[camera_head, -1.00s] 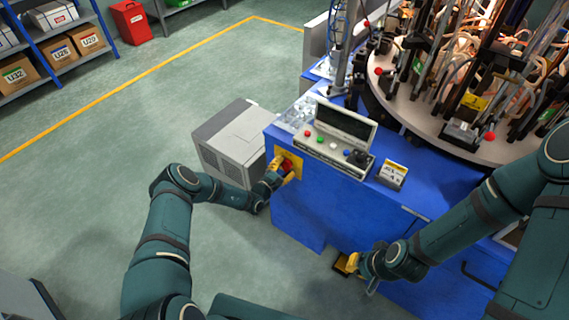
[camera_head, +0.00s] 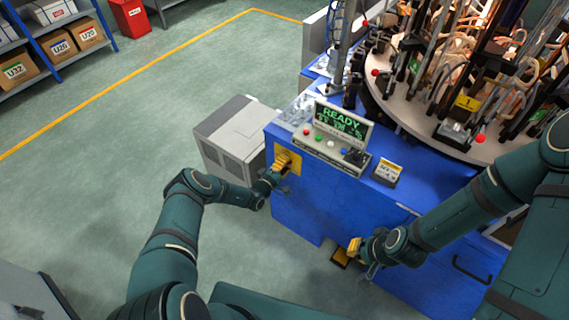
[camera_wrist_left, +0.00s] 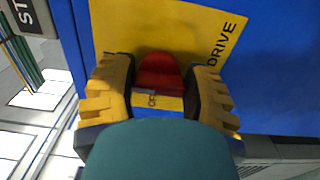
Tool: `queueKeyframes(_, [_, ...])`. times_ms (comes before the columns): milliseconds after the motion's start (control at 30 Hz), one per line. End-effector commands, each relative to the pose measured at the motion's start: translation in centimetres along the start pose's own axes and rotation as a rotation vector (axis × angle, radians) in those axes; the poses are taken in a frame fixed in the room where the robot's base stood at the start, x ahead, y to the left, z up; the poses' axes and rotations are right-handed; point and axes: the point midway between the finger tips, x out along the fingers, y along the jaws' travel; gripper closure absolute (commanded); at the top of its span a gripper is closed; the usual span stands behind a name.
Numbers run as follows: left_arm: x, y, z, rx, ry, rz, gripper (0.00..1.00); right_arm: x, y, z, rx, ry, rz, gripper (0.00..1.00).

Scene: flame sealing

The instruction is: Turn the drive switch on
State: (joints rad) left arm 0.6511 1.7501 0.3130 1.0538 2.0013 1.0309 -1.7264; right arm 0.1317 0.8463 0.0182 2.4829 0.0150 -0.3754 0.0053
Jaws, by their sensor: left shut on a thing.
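The drive switch is a red knob (camera_wrist_left: 160,74) on a yellow plate (camera_wrist_left: 118,28) marked DRIVE, on the side of the blue machine. In the left wrist view my left gripper (camera_wrist_left: 160,90) has its yellow fingers on both sides of the knob, shut on it. In the head view the left gripper (camera_head: 284,162) is at the yellow plate (camera_head: 293,155) and hides the knob. The panel display (camera_head: 342,120) is lit with green text reading READY. My right gripper (camera_head: 353,248) is low at the machine's front; its finger gap is not clear.
The blue machine (camera_head: 300,210) carries a round table (camera_head: 410,120) crowded with burners and tubes. A row of buttons (camera_head: 330,148) sits below the display. A grey box unit (camera_head: 235,135) stands left of the machine. Open floor (camera_head: 130,130) lies further left.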

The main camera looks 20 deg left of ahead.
Motion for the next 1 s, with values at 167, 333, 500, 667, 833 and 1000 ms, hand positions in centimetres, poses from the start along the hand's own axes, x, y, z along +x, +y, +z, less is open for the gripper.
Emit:
queueKeyframes(167, [0.0, -0.01, -0.03, 0.03, 0.001, 0.0, 0.86, -0.21, -0.07, -0.01, 0.0, 0.0, -0.001, 1.0])
queueKeyframes(333, [-0.01, -0.04, -0.04, 0.037, 0.001, 0.0, 0.86, -0.22, -0.07, -0.01, 0.0, 0.0, -0.001, 1.0])
queueKeyframes(500, [-0.01, -0.04, -0.04, 0.037, 0.0, 0.0, 0.86, -0.22, -0.07, 0.0, 0.0, -0.001, -0.001, 1.0])
queueKeyframes(667, [-0.01, -0.03, -0.04, 0.037, 0.0, 0.0, 0.23, -0.22, -0.06, -0.01, 0.0, 0.0, -0.001, 1.0])
queueKeyframes(833, [0.0, -0.02, -0.04, 0.036, 0.0, 0.0, 0.17, -0.22, -0.06, -0.01, 0.0, 0.0, 0.0, 1.0])
queueKeyframes(1000, [-0.05, -0.02, -0.04, 0.036, 0.0, 0.0, 0.17, -0.22, -0.07, -0.01, 0.0, 0.0, -0.001, 1.0])
